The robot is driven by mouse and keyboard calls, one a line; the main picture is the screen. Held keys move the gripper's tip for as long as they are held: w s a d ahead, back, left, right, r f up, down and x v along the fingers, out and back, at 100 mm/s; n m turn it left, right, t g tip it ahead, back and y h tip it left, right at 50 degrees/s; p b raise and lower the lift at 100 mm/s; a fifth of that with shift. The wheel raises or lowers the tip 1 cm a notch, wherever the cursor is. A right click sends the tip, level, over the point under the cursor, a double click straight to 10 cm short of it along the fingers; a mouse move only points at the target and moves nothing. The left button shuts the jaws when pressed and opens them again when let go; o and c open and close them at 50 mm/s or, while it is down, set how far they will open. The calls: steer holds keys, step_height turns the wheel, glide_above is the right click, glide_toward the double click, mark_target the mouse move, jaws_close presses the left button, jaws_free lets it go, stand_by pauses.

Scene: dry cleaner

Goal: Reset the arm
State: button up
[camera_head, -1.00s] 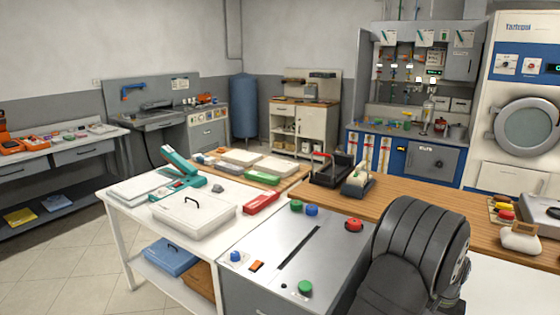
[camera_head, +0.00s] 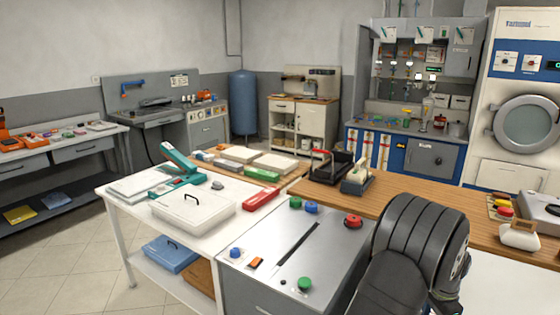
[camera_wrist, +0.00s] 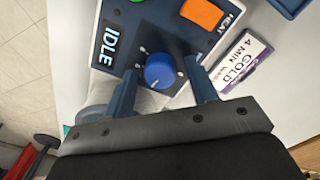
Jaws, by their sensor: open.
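My gripper (camera_wrist: 161,72) is open in the wrist view. Its two dark blue fingers stand apart, one on each side of a blue knob (camera_wrist: 160,71). Whether either finger touches the knob cannot be told. The knob sits on a dark blue control panel (camera_wrist: 150,35) with an "IDLE" display (camera_wrist: 108,44) and an orange switch (camera_wrist: 202,13) marked "HEAT". In the head view, a dark rounded part of my arm fills the lower right, and my gripper is not seen.
In the head view, a metal button console (camera_head: 330,240) stands beside my arm. A wooden counter (camera_head: 400,195) holds a black rack (camera_head: 330,167). The floor at left is clear.

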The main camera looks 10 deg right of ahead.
steer(key=shift+w+r, duration=0.1)
steer(key=shift+r, duration=2.1)
steer(key=o, duration=1)
steer(key=shift+o, duration=0.2)
steer(key=a+r+m, duration=0.8)
steer(key=r, duration=0.5)
step_height(320, 180, down, 10)
steer(key=shift+w, duration=0.15)
steer(key=shift+f, duration=0.1)
step_height(320, 180, up, 10)
